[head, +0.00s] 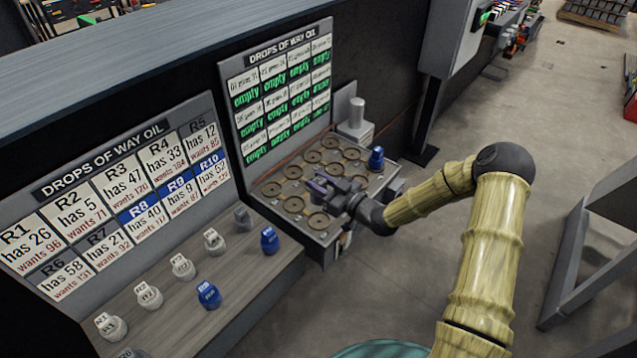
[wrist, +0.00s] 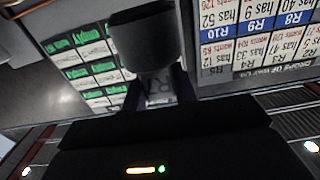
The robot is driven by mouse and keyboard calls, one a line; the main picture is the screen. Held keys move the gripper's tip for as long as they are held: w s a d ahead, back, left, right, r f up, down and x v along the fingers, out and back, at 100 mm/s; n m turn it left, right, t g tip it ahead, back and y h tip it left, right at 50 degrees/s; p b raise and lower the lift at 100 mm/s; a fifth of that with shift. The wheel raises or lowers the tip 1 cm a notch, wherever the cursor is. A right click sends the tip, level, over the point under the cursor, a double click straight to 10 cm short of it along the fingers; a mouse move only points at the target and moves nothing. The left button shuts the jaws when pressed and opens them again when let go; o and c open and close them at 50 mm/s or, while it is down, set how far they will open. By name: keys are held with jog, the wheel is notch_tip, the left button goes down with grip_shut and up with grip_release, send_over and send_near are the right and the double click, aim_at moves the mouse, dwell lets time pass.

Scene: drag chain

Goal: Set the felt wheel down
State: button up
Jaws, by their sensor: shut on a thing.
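My gripper (head: 322,187) is over the tray (head: 272,177) of round recesses, under the "empty" board. In the wrist view my gripper (wrist: 156,92) is shut on a dark grey capped piece (wrist: 143,42). A faint letter, seemingly R, shows on its paler part between the fingers. In the head view the held piece is small and mostly hidden by the gripper; I cannot tell whether it touches the tray. Nothing in either view is clearly a felt wheel.
A blue bottle (head: 376,159) stands at the tray's right corner. A grey cylinder (head: 357,112) stands on a block behind. Several white, grey and blue bottles stand on the lower shelf (head: 165,322) at left. The readings board (head: 128,188) is behind them. Open floor lies right.

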jog(key=s+d+f+m+t+h, duration=0.3)
jog(key=s+d+f+m+h, duration=0.1)
jog(key=d+f+m+h, duration=0.1)
jog(key=s+d+f+m+t+h, duration=0.3)
jog(key=d+h, duration=0.6)
jog(key=d, duration=0.3)
notch_tip(320, 180, down, 4)
jog(key=shift+s+r+m+t, duration=0.15)
jog(key=shift+s+m+t, duration=0.3)
jog(key=shift+m, duration=0.75)
jog(key=shift+w+d, duration=0.15)
jog(key=shift+d, duration=0.05)
